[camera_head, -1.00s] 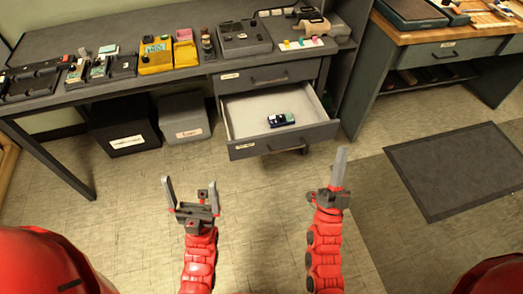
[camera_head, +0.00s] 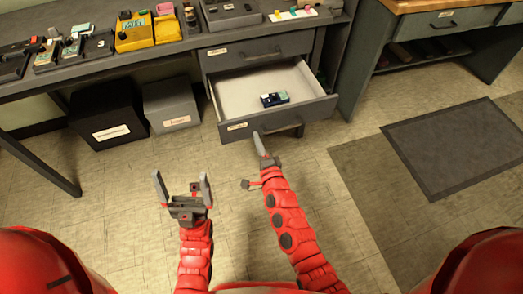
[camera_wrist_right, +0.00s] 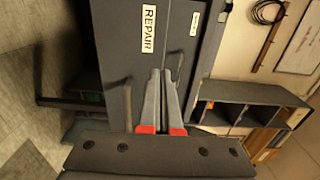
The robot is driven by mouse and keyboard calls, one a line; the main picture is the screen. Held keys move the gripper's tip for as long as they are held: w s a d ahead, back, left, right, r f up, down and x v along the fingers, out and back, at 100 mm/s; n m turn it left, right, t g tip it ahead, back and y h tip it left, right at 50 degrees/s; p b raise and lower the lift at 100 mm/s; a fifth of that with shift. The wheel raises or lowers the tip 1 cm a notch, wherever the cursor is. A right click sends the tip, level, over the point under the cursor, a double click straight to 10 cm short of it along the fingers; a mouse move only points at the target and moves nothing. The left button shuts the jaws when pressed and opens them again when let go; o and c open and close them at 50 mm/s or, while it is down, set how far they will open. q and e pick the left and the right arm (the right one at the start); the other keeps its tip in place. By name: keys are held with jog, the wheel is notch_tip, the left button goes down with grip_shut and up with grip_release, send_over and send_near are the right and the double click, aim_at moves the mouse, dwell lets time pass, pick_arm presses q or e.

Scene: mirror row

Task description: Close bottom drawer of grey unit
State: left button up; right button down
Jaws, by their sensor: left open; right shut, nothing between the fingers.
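The grey unit's bottom drawer (camera_head: 300,113) stands pulled out in the head view, with a dark blue device (camera_head: 274,99) lying inside. My right gripper (camera_head: 260,143) is shut and empty, its fingertips at the lower left part of the drawer front, left of the handle (camera_head: 281,130). In the right wrist view, the shut fingers (camera_wrist_right: 161,74) point at the drawer front (camera_wrist_right: 120,55) beside its REPAIR label (camera_wrist_right: 148,30). I cannot tell whether they touch it. My left gripper (camera_head: 181,178) is open and empty over the floor, left of the drawer.
The upper drawer (camera_head: 256,52) of the unit is shut. A black bin (camera_head: 107,115) and a grey bin (camera_head: 172,106) stand under the desk to the left. A dark mat (camera_head: 460,145) lies on the floor at right. The floor before the drawer is otherwise clear.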

aim_at(249, 119)
jog(key=x, duration=0.6)
jog(key=shift+w, duration=0.15)
